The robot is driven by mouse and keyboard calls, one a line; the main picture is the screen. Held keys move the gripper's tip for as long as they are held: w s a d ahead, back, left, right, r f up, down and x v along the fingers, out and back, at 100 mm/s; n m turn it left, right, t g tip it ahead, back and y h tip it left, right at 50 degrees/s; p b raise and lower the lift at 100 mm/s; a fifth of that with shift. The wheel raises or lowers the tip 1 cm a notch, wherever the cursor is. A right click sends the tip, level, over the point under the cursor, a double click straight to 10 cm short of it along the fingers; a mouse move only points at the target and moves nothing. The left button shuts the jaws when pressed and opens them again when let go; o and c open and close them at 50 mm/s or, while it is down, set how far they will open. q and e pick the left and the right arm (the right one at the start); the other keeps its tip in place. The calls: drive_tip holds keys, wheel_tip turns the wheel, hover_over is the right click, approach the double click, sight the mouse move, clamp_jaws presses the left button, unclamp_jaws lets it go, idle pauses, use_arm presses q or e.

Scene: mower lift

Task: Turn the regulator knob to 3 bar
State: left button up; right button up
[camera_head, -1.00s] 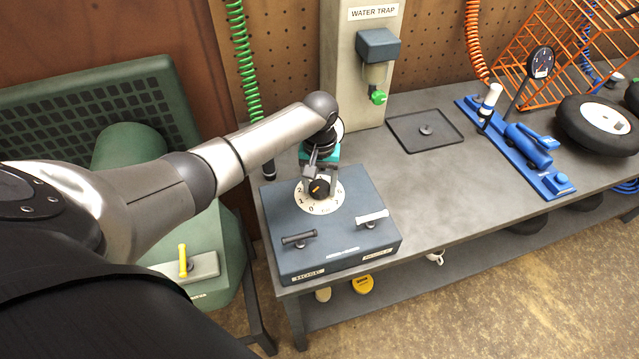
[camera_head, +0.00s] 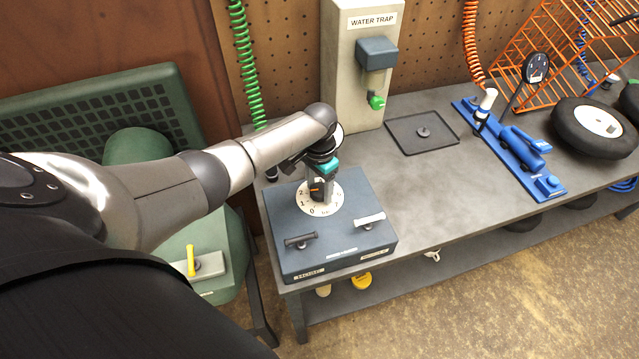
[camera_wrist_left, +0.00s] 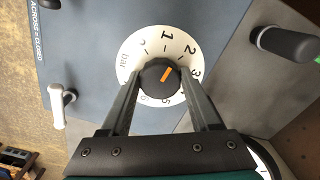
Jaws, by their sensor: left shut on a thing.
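The regulator knob (camera_wrist_left: 154,84) is black with an orange pointer mark. It sits in the middle of a round white dial (camera_wrist_left: 128,75) on the blue-grey box (camera_head: 350,198). In the left wrist view the mark points between 1 and 2, nearer 2; the 3 lies farther clockwise. My left gripper (camera_wrist_left: 159,82) is shut on the knob, one finger on each side. In the head view my left gripper (camera_head: 317,188) comes down on the dial and partly hides the knob. My right gripper is in neither view.
The box carries a dark lever (camera_head: 300,240) and a pale lever (camera_head: 370,221) in front of the dial. The water trap (camera_head: 376,54) stands behind. A dark tray (camera_head: 423,134) and blue pump (camera_head: 525,150) lie to the right on the grey bench (camera_head: 455,190).

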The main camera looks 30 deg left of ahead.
sight(319, 190)
use_arm(q)
drive_tip(key=m, duration=0.5)
drive_tip(key=shift+m+p, duration=0.3)
drive_tip(key=shift+p, duration=0.05)
drive_tip(key=m, duration=0.6)
drive_tip(key=shift+w, duration=0.1)
drive_tip(key=shift+m, duration=0.4)
drive_tip(key=o, duration=1.3)
drive_tip(key=shift+o, duration=0.2)
drive_tip(key=shift+r, duration=0.6)
wheel_tip(319, 190, up, 14)
drive_tip(key=p, duration=0.1)
drive_tip(key=shift+p, duration=0.4)
